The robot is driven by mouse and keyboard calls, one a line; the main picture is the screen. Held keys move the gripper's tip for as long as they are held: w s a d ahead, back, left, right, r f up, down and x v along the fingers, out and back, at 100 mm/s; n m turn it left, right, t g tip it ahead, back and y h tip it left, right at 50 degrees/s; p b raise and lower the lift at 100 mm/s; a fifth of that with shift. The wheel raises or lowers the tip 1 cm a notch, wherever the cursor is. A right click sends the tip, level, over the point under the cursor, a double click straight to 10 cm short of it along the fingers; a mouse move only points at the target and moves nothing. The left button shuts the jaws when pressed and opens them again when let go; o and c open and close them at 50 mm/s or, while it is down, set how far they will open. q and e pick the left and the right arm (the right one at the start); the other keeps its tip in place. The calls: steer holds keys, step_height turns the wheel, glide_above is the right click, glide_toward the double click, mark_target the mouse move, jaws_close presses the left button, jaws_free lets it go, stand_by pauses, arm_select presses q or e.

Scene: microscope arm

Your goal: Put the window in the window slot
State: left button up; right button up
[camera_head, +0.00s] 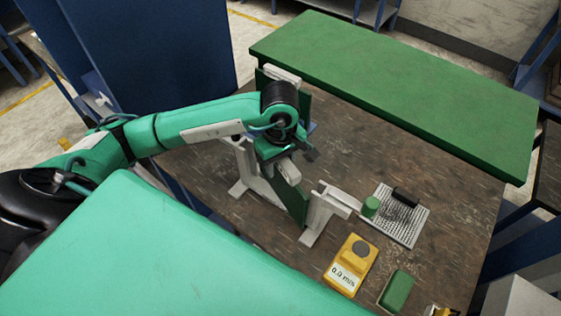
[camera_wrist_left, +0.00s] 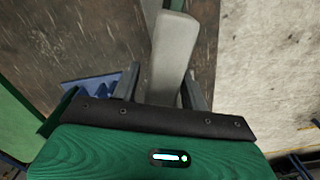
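My left gripper (camera_head: 302,148) reaches over the middle of the table, above a white stand (camera_head: 318,222) holding an upright green panel (camera_head: 291,200). In the left wrist view my gripper (camera_wrist_left: 165,88) has its two fingers spread on either side of a pale grey bar (camera_wrist_left: 172,50). A gap shows beside the left finger, and the bar's lower end is hidden by the gripper body. Which piece is the window, and where its slot is, I cannot tell; the arm covers part of the stand. My right gripper is not in view.
On the brown table (camera_head: 420,160) are a grey perforated plate (camera_head: 412,222) with a green cylinder (camera_head: 371,206) and black piece (camera_head: 405,196), a yellow meter (camera_head: 350,265) and a green block (camera_head: 396,291). A large green slab (camera_head: 400,85) covers the back. Some table right of the plate is clear.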

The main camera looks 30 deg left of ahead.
arm_select(q)
steer(key=shift+r, duration=0.1)
steer(key=shift+r+p, duration=0.15)
steer(key=shift+p, duration=0.2)
step_height(320, 180, up, 10)
steer(key=b, duration=0.4)
steer(key=shift+f, duration=0.2)
steer(key=shift+r, duration=1.1)
